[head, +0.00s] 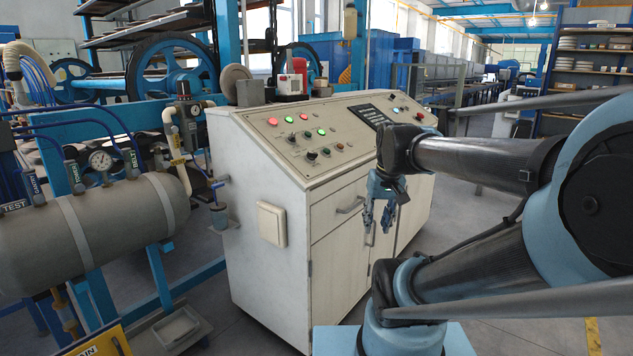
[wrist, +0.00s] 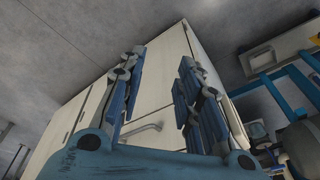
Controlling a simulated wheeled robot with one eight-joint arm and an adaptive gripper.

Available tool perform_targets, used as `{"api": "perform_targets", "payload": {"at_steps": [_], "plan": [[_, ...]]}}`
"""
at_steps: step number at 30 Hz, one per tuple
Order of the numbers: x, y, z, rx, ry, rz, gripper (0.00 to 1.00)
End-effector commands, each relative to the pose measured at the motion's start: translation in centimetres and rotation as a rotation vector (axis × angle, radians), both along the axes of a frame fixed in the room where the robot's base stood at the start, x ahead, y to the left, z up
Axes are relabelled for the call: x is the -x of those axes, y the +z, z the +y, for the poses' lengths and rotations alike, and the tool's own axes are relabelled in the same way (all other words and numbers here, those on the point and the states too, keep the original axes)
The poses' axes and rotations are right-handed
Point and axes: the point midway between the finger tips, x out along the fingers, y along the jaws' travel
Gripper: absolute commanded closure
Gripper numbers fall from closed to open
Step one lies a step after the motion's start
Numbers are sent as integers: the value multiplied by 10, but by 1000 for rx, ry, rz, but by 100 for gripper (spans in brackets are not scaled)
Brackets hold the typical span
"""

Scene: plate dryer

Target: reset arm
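My gripper (head: 377,222) hangs fingers down from my arm in the head view, in front of the cream control cabinet (head: 268,195). In the wrist view my gripper (wrist: 160,95) has its two blue fingers spread well apart with nothing between them. The cabinet (wrist: 155,100) shows behind and between the fingers, with a door handle (wrist: 142,133) in the gap. I cannot tell the exact distance from the fingers to the cabinet face. My arm comes in from the right of the head view.
The cabinet's sloped panel (head: 320,150) carries lit red and green buttons. A grey pressure tank (head: 110,232) with gauges stands on the left, near blue frames. A yellow sign (head: 98,343) is at bottom left. Shelves (head: 590,45) stand far right. Grey floor lies around the cabinet.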

Motion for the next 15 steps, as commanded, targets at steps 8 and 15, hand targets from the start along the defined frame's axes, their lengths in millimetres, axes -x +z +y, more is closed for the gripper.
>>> {"api": "perform_targets", "payload": {"at_steps": [8,15], "plan": [[54,-72,-21,54,-24,10,68],[64,-85,-25,66,-28,11,68]]}}
